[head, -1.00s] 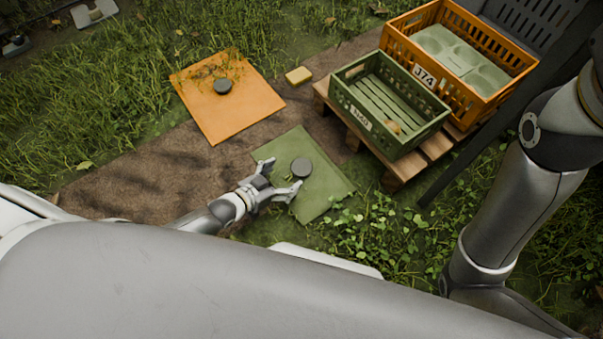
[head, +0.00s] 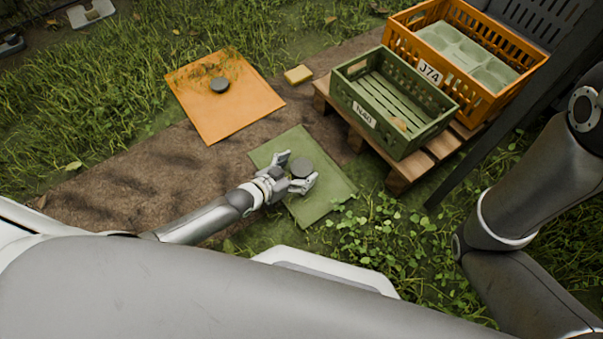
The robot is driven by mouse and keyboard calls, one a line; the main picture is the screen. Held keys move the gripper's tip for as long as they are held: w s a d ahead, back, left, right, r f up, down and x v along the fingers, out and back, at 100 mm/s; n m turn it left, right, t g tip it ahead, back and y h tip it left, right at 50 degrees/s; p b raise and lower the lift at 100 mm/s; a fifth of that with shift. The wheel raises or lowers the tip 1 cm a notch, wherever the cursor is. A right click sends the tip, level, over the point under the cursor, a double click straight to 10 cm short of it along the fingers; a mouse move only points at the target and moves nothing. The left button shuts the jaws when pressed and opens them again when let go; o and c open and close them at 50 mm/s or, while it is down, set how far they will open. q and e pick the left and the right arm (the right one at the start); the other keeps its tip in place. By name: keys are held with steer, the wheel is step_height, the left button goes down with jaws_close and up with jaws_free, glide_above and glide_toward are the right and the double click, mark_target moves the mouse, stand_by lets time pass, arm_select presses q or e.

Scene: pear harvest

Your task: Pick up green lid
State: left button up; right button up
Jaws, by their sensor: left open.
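The green lid (head: 325,190) lies flat on the ground, partly on brown soil, with a dark round knob (head: 302,168) near its middle. My left gripper (head: 299,170) reaches in from the left over the lid. Its fingers are open, one on each side of the knob. I cannot tell whether they touch it. The gripper and wrist hide part of the lid's left side. My right gripper is out of view; only my right arm shows at the right edge.
An orange lid (head: 235,115) with a dark knob lies at the upper left, a yellow sponge-like block (head: 298,75) beside it. A green crate (head: 400,147) and an orange crate (head: 500,100) stand on a wooden pallet (head: 405,172). A dark post rises at the right.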

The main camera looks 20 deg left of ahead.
arm_select(q)
steer(key=shift+c, duration=0.3)
steer(key=c, duration=1.1)
steer(key=shift+r, duration=0.1)
